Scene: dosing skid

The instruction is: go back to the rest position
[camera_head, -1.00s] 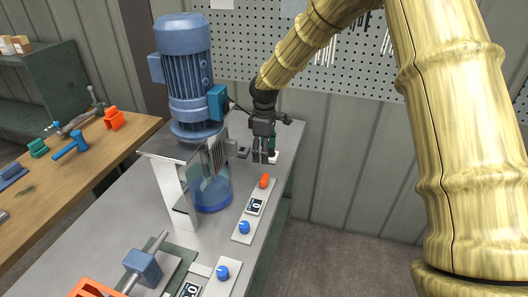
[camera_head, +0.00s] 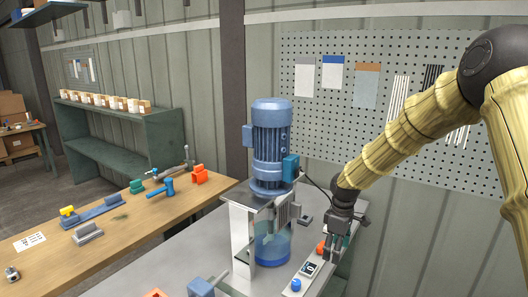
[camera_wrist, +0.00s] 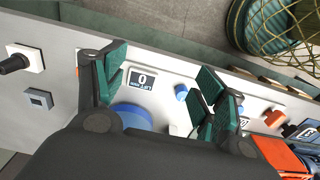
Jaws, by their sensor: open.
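My gripper (camera_head: 338,243) is over the right edge of the grey skid table, beside the blue motor (camera_head: 271,140) and its clear blue vessel (camera_head: 271,246). In the wrist view its green-padded fingers (camera_wrist: 160,98) are apart with nothing held between them. Below them is a control panel with a small display reading 0 (camera_wrist: 143,81) and a blue knob (camera_wrist: 181,92). In the head view an orange button (camera_head: 320,248) and a blue knob (camera_head: 296,285) sit on the panel near my gripper.
A wooden bench (camera_head: 130,236) with tools stands at left. A green shelf (camera_head: 125,140) with small boxes is behind it. A pegboard (camera_head: 330,115) hangs on the wall behind my arm. In the wrist view a wire basket (camera_wrist: 268,25) and an orange object (camera_wrist: 283,157) lie beyond the fingers.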

